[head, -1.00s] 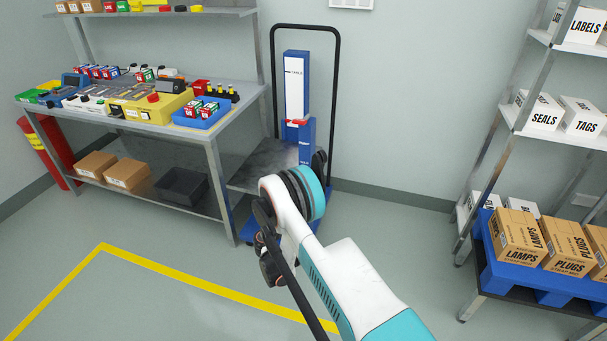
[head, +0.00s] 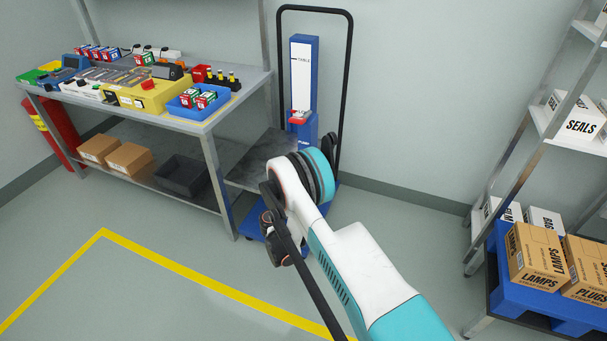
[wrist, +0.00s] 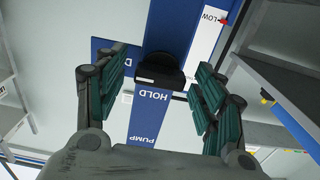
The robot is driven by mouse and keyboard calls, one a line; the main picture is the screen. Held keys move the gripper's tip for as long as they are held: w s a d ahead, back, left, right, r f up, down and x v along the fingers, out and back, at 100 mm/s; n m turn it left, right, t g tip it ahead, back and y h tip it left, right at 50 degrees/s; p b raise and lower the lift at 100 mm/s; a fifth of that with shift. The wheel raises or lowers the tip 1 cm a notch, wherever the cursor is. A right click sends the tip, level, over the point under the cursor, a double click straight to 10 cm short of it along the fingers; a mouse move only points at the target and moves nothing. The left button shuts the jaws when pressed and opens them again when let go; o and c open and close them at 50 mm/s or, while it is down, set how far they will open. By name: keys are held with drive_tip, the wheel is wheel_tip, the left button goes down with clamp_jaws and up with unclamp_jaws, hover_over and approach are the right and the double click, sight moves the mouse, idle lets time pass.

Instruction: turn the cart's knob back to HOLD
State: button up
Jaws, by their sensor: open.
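The cart (head: 250,222) stands against the wall, with a blue base, a black push handle and a blue mast (head: 303,75) bearing a white strip. In the wrist view, the black knob (wrist: 160,70) sits on the blue panel (wrist: 150,120) between my fingers, slightly beyond their tips. The words HOLD and PUMP show upside down below the knob. A blue label ending in D is left of it, partly hidden by a finger. My gripper (wrist: 163,82) is open, with fingers on both sides, apparently not touching the knob. In the head view my arm hides it.
The cart's grey table (head: 262,158) adjoins the workbench (head: 215,115) at left. A shelf rack (head: 545,125) with boxes stands right. Floor between is clear.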

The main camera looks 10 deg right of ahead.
drive_tip(key=c, duration=1.1)
drive_tip(key=shift+o, duration=0.2)
drive_tip(key=shift+n, duration=8.9)
drive_tip(key=o, duration=1.1)
drive_tip(key=shift+c, duration=0.2)
